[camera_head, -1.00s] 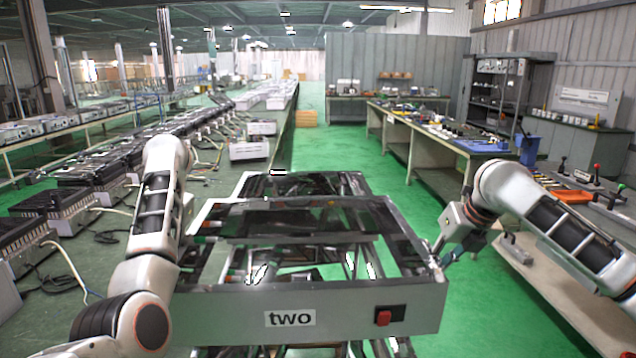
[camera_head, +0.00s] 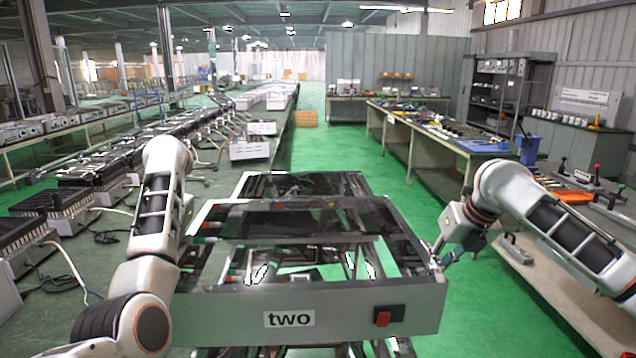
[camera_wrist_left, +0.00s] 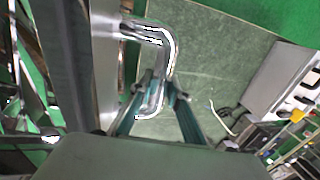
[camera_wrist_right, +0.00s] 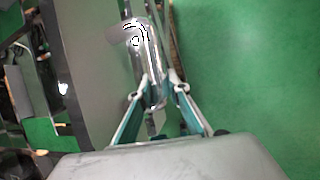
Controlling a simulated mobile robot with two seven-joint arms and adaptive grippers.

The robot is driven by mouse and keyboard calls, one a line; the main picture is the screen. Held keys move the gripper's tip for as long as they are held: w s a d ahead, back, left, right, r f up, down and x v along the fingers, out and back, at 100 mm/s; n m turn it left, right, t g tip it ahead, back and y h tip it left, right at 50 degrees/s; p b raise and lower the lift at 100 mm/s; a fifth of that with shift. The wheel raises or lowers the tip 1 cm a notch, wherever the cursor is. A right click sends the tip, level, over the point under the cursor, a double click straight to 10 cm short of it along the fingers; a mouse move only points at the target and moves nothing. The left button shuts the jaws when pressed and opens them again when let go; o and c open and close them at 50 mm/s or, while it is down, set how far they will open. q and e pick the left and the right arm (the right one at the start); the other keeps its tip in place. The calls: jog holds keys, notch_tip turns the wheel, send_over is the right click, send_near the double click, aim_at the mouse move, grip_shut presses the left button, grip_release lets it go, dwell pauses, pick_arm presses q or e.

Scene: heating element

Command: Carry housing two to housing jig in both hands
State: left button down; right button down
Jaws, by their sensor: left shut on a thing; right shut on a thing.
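Housing two (camera_head: 352,318) is an open metal frame with a front panel labelled "two" and a red-and-black switch. It hangs level in front of me in the head view. My right gripper (camera_head: 437,258) is at its right side; the right wrist view shows the fingers (camera_wrist_right: 158,98) shut around a shiny metal handle (camera_wrist_right: 146,62). In the left wrist view my left gripper (camera_wrist_left: 158,92) is shut around a bent metal handle (camera_wrist_left: 168,48) on the housing's left side. In the head view my left gripper is hidden behind my arm and the housing. I cannot pick out the housing jig.
A long bench (camera_head: 60,325) with several heaters (camera_head: 68,215) and loose cables runs along the left. A workbench (camera_head: 560,275) with tools stands at the right, near my right arm. The green floor aisle (camera_head: 340,150) ahead is clear.

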pick_arm(q)
jog(key=shift+w+d, duration=0.25)
jog(key=shift+w, duration=0.3)
pick_arm(e)
jog(key=shift+w+d+f, duration=0.1)
jog(key=shift+w+d, duration=0.35)
jog(key=shift+w, duration=0.15)
pick_arm(q)
jog(key=shift+w+a+f, duration=0.15)
jog(key=shift+w+f, duration=0.1)
pick_arm(e)
jog(key=shift+w+a+f, duration=0.15)
jog(key=shift+w, duration=0.05)
pick_arm(q)
jog(key=shift+w+f, duration=0.35)
pick_arm(e)
jog(key=shift+w+a+f, duration=0.1)
jog(key=shift+w+f, duration=0.15)
jog(key=shift+w, duration=0.15)
pick_arm(q)
jog(key=shift+f, duration=0.1)
pick_arm(e)
jog(key=shift+w, duration=0.1)
